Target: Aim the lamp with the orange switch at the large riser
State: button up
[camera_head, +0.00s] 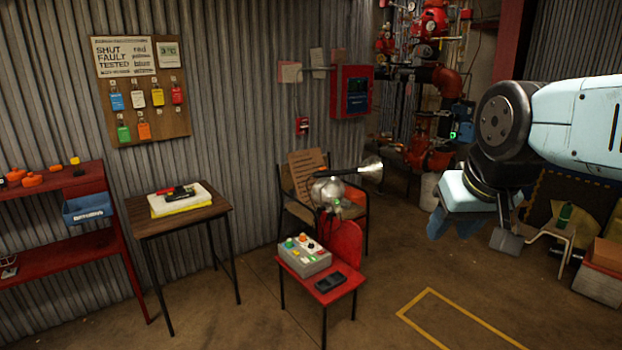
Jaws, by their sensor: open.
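A silver lamp (327,191) stands by the red seat, in front of the wooden chair. Its flared head (371,169) points right, roughly toward the pipework. A small red or orange part and a green spot show on it; I cannot tell whether its switch is orange. The large riser appears to be the red and black pipework (447,82) at the back, right of centre; part of it is hidden behind my arm. My gripper (472,232) is open and empty, hanging in the air right of the lamp and well apart from it.
A red seat (334,294) holds a grey button box (303,256) and a dark handset (330,282). A wooden table (178,206) and red shelf (60,247) stand left. A low bench and boxes (599,282) are right. The floor with yellow marking (430,292) is clear.

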aim_at(371, 169)
jog(key=u, duration=0.15)
jog(key=i, duration=0.8)
jog(key=u, duration=0.4)
jog(key=i, duration=1.35)
jog(key=z, duration=0.1)
